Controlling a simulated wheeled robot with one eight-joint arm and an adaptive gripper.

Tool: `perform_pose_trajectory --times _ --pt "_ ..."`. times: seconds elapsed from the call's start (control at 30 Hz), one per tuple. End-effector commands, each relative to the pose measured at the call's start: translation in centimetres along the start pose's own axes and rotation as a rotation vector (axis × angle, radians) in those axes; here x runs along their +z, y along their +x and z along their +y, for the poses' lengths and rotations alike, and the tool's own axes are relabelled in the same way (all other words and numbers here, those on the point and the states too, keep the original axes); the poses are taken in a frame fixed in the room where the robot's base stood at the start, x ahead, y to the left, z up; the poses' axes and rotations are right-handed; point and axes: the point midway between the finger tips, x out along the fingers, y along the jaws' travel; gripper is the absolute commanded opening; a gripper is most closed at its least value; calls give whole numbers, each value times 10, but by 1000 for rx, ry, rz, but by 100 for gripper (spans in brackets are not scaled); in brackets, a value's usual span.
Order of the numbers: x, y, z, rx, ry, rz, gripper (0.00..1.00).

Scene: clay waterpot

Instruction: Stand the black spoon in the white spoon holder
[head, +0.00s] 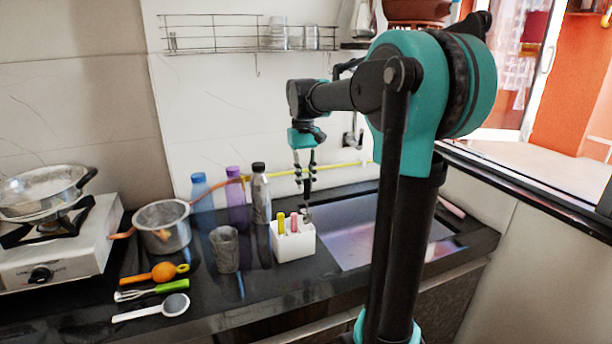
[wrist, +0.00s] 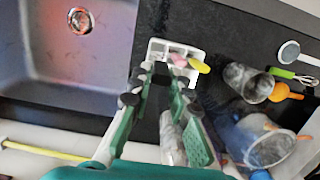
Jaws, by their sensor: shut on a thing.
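The white spoon holder (head: 294,246) stands on the black counter by the sink. A yellow handle (head: 281,223) and a pink handle (head: 294,222) stand in it. My gripper (head: 306,190) is above the holder's right end, pointing down. In the wrist view my gripper (wrist: 158,92) is shut on the black spoon (wrist: 160,96), a dark piece between the fingertips. The holder (wrist: 158,54) shows just beyond the fingertips. The fingers hide much of the spoon. I cannot tell whether its lower end is inside the holder or just above it.
The sink (head: 345,232) lies right of the holder. A grey cup (head: 225,250), bottles (head: 260,195) and a pot (head: 162,228) stand to the left. Several utensils (head: 150,308) lie at front left. A yellow strip (head: 335,168) runs along the wall behind.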

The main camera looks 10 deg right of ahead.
Motion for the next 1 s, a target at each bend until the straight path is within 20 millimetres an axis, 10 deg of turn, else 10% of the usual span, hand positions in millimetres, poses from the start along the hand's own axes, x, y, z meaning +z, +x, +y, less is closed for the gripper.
perform_pose_trajectory --times 1.0 --pt "-9 63 0 0 0 0 0"
